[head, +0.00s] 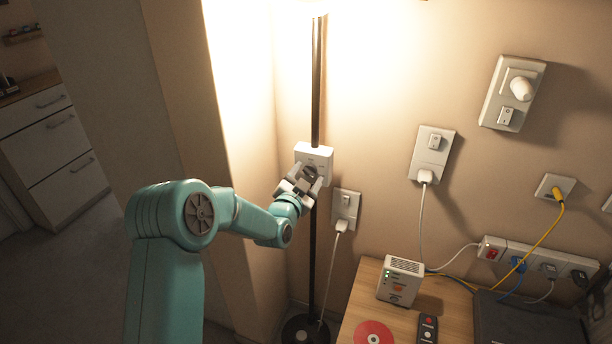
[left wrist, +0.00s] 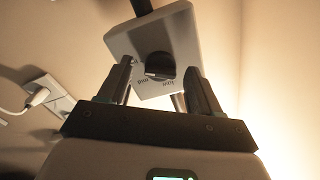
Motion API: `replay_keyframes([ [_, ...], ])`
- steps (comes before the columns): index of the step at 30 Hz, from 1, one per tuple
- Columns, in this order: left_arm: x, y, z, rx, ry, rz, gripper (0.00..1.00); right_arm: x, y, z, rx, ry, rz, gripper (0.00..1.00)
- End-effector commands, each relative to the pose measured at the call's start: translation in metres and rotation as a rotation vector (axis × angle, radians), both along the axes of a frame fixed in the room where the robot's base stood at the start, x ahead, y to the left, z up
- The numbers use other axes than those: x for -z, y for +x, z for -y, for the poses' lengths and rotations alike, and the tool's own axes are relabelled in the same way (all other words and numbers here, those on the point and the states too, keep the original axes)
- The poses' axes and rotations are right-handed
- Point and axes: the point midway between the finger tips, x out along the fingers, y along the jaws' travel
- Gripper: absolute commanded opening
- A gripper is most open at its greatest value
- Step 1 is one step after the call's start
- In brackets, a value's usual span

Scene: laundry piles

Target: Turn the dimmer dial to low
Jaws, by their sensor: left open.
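The dimmer dial (left wrist: 160,65) is a dark round knob on a white box (head: 316,156) fixed to a black lamp pole (head: 317,80). My left gripper (head: 302,180) is at the front of the box, close to the dial. In the left wrist view my left gripper (left wrist: 160,85) is open, with one finger on each side of the dial and gaps between. In the head view the fingers partly hide the dial. My right gripper is not in view.
A wall socket with a plug (head: 345,207) is just right of the pole. A wooden table (head: 358,298) at lower right holds a white router (head: 400,281), a red disc (head: 373,334) and a remote (head: 427,330). A wall corner (head: 245,150) stands close on the left.

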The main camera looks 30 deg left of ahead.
Motion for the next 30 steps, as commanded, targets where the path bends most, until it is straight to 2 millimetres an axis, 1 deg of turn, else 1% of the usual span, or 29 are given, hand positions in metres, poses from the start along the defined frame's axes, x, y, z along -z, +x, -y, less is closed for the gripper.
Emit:
replay_keyframes([
  [5,0.001,0.001,-0.001,0.001,0.0,0.0,0.64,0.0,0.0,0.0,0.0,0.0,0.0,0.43],
  [6,0.001,0.002,-0.001,0.001,0.0,0.0,0.61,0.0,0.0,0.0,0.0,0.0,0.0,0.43],
  [8,0.001,0.002,-0.001,0.001,0.0,0.0,0.41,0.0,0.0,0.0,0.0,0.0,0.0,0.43],
  [9,0.001,0.002,-0.001,0.001,0.0,0.0,0.28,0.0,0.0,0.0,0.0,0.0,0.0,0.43],
  [11,0.001,0.003,-0.001,0.001,0.0,0.0,0.09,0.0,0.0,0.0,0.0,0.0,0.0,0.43],
  [16,0.001,0.002,-0.001,0.001,-0.003,0.0,0.08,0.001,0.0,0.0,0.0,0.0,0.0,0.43],
  [20,0.003,0.002,-0.001,0.001,-0.021,0.005,0.08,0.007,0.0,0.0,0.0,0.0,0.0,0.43],
  [23,0.005,0.002,-0.001,0.001,-0.055,0.014,0.08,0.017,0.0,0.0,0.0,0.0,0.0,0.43],
  [26,0.006,0.002,-0.002,0.0,-0.109,0.029,0.08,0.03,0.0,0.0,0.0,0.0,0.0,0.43],
  [30,0.009,0.002,-0.001,0.002,-0.212,0.054,0.08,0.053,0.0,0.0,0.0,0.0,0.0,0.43],
])
